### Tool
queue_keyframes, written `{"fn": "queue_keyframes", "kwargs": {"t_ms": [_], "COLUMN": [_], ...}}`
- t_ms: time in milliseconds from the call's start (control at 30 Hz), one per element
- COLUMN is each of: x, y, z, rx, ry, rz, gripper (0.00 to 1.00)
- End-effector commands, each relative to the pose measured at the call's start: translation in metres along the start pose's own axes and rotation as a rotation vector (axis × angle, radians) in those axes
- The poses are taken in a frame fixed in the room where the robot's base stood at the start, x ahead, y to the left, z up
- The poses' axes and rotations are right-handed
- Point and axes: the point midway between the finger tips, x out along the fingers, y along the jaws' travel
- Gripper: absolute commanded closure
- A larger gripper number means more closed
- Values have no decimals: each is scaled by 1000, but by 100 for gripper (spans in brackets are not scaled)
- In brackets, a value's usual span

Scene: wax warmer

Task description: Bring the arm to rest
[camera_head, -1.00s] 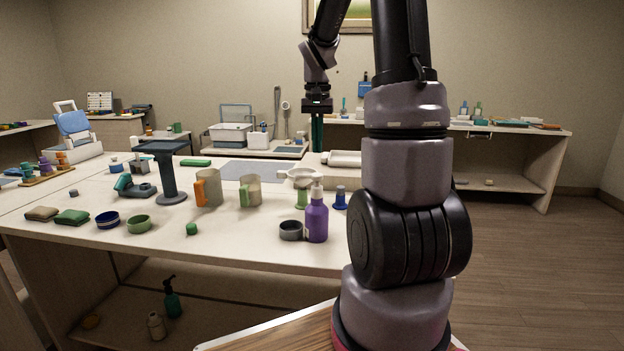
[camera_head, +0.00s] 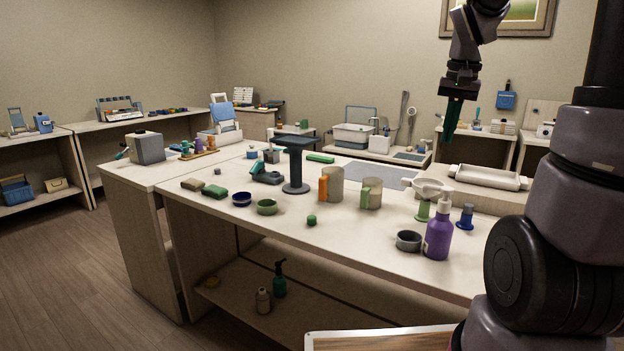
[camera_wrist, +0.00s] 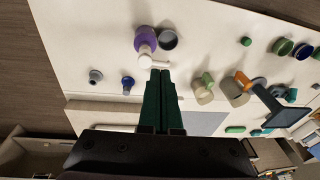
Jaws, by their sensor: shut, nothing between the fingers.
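My gripper (camera_head: 451,121) hangs from my arm at the upper right of the head view, pointing down above the far part of the table. Its green fingers are together with nothing between them. The wrist view shows the shut fingers (camera_wrist: 158,72) from above, with the table below. A purple pump bottle (camera_head: 438,236) stands on the table (camera_head: 350,236); in the wrist view this bottle (camera_wrist: 145,38) appears just beyond the fingertips. The gripper looks clear of the things on the table.
A grey bowl (camera_head: 408,241), a blue stopper-like piece (camera_head: 465,216), two mugs (camera_head: 333,184) and a dark stand (camera_head: 296,165) are on the table. A white roll (camera_head: 487,178) lies at the back right. Open floor (camera_head: 60,290) lies at the left.

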Motion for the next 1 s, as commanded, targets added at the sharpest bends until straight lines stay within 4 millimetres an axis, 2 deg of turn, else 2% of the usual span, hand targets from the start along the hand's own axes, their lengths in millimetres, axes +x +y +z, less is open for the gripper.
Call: {"fn": "queue_keyframes", "kwargs": {"t_ms": [33, 200, 400, 500, 700, 1000], "x": [-17, -53, -75, -80, -82, -82], "y": [-4, -11, -10, -8, -6, -6], "z": [18, 75, 133, 151, 166, 166], "rx": [-19, -74, -127, -144, -158, -158], "ry": [43, 156, 269, 305, 334, 335], "rz": [-33, -138, -260, -304, -341, -342], "gripper": [100, 100, 100, 100, 100, 100]}}
